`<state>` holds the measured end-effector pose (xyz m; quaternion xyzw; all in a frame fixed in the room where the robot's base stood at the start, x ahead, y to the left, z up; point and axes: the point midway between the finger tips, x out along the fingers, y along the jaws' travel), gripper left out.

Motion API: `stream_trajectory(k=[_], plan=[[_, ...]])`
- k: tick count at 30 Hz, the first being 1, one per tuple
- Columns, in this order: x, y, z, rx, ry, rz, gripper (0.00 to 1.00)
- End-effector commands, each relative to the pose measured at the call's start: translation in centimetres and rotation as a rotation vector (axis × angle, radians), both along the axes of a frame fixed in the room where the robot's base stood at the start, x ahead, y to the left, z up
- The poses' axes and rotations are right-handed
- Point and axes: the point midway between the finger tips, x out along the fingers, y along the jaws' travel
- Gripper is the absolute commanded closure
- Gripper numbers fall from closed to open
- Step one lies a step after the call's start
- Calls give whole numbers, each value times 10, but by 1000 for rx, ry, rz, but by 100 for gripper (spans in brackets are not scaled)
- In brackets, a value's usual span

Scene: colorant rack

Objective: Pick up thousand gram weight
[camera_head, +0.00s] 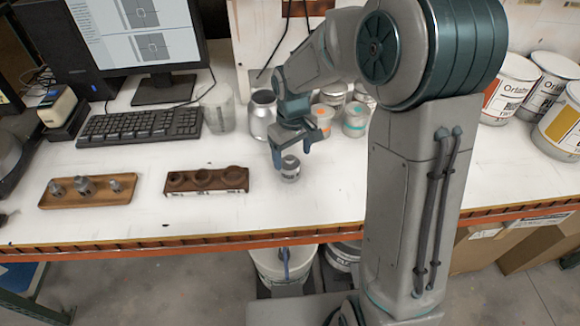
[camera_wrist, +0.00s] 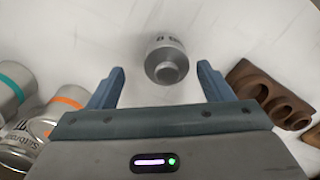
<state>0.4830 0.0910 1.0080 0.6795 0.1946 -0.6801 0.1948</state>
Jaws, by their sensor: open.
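A silver cylindrical weight with a knob on top (camera_head: 290,168) stands on the white table under my gripper (camera_head: 297,148). In the wrist view the weight (camera_wrist: 167,60) lies just beyond and between the two blue fingertips of my gripper (camera_wrist: 161,72), with clear space on both sides. My gripper is open and empty, and its fingers do not visibly touch the weight. The marking on the weight's side is too small to read. Several smaller weights (camera_head: 85,184) stand on a wooden tray (camera_head: 60,204) at the left.
A brown wooden holder with round hollows (camera_head: 207,181) sits left of the weight; it also shows in the wrist view (camera_wrist: 270,92). A keyboard (camera_head: 140,125) is at the back left. The table's front edge (camera_head: 200,240) is near.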

Motion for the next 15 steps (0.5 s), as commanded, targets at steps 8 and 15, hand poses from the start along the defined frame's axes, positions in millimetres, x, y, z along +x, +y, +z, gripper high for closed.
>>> stream_trajectory(k=[8,15], plan=[[-4,7,-28,-1,5,1,27],[-3,8,-52,1,1,0,27]])
